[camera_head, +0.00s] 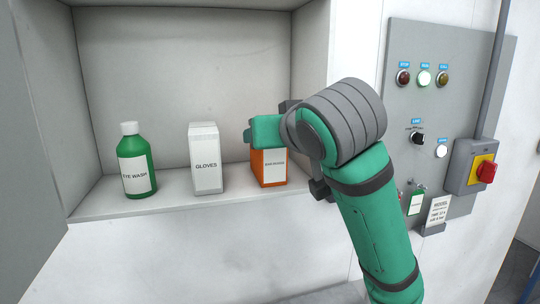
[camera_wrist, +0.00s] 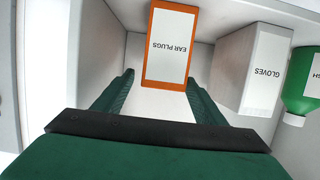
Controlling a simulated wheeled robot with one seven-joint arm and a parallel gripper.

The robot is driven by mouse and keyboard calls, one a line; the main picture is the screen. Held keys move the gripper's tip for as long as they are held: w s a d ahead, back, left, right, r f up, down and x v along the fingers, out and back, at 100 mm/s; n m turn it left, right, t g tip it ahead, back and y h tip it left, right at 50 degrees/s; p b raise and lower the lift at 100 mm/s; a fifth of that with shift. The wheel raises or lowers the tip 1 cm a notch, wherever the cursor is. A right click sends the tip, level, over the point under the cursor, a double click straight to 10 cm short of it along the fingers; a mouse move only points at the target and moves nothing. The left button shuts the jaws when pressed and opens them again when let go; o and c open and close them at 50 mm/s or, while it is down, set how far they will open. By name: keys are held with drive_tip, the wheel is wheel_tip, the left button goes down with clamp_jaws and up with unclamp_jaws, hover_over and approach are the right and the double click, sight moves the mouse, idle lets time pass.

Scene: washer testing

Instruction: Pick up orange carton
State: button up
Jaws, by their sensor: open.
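The orange carton (camera_head: 270,168) stands upright on the shelf at the right end of the row in the head view. Its white label reads EAR PLUGS in the wrist view (camera_wrist: 170,46), where it appears at the top centre. My gripper (camera_wrist: 160,90) is open, with its two green fingers spread apart. The carton appears ahead of the fingertips and between their lines, and no contact shows. In the head view my gripper and wrist cover the top of the carton and the area to its right.
A white GLOVES carton (camera_head: 206,160) stands left of the orange carton, with a gap between. A green EYE WASH bottle (camera_head: 136,162) stands further left. The alcove's shelf (camera_head: 175,204) has a front edge, and its walls enclose the row. A grey control panel (camera_head: 455,75) is at right.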

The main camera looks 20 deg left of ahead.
drive_tip(key=shift+x, duration=3.35)
drive_tip(key=shift+a+r, duration=0.1)
drive_tip(key=shift+s, duration=0.1)
drive_tip(key=shift+c, duration=0.4)
drive_tip(key=c, duration=1.1)
drive_tip(key=shift+r, duration=0.1)
